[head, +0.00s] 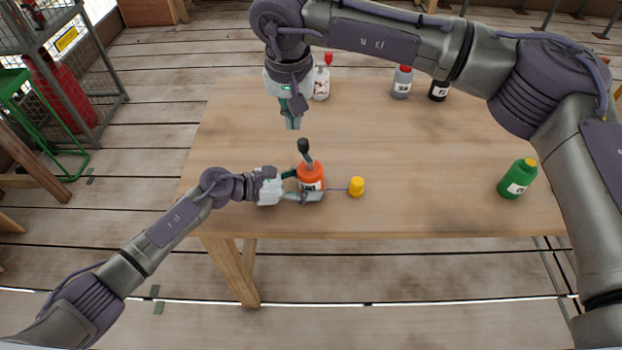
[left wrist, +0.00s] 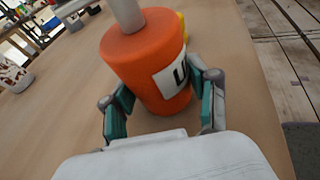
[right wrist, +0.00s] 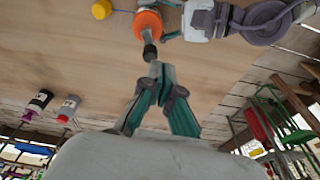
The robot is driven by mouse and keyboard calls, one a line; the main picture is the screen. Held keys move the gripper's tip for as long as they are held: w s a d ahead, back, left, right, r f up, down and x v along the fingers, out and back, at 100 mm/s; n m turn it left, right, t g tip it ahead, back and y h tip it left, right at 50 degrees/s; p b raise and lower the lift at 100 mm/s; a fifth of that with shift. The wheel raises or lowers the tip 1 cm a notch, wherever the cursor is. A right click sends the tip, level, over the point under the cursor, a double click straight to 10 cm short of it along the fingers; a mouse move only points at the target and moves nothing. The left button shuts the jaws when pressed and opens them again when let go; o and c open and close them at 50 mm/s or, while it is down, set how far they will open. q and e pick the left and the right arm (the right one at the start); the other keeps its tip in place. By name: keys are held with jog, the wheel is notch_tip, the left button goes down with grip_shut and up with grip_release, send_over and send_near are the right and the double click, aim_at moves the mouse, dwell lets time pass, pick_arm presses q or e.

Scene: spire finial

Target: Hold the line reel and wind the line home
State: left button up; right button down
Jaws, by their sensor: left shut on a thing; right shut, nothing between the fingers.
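The orange line reel (head: 310,172) stands upright near the table's front edge, with a white label and a grey crank that ends in a black knob (head: 303,145). A thin line runs from the reel to a yellow piece (head: 356,187) on its right. My left gripper (head: 300,186) is shut around the reel's body, one finger on each side in the left wrist view (left wrist: 160,92). My right gripper (head: 292,124) is shut and empty, pointing down above and behind the knob. In the right wrist view the knob (right wrist: 150,52) shows just beyond its fingertips, apart from them.
A green bottle (head: 518,178) stands at the right of the table (head: 430,150). A clear bottle with a red top (head: 322,82), a grey bottle (head: 401,82) and a black bottle (head: 439,90) stand at the back. The table's middle right is clear.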

jog(key=n, duration=0.1)
send_near(300, 169)
jog(key=shift+w+a+f, duration=0.25)
jog(key=shift+w+a, duration=0.1)
jog(key=shift+f, duration=0.1)
dwell(1.5)
jog(key=shift+f, duration=1.4)
jog(key=shift+w+d, duration=0.1)
jog(key=shift+w, duration=0.1)
jog(key=shift+w+d, duration=0.3)
jog(key=shift+w, duration=0.15)
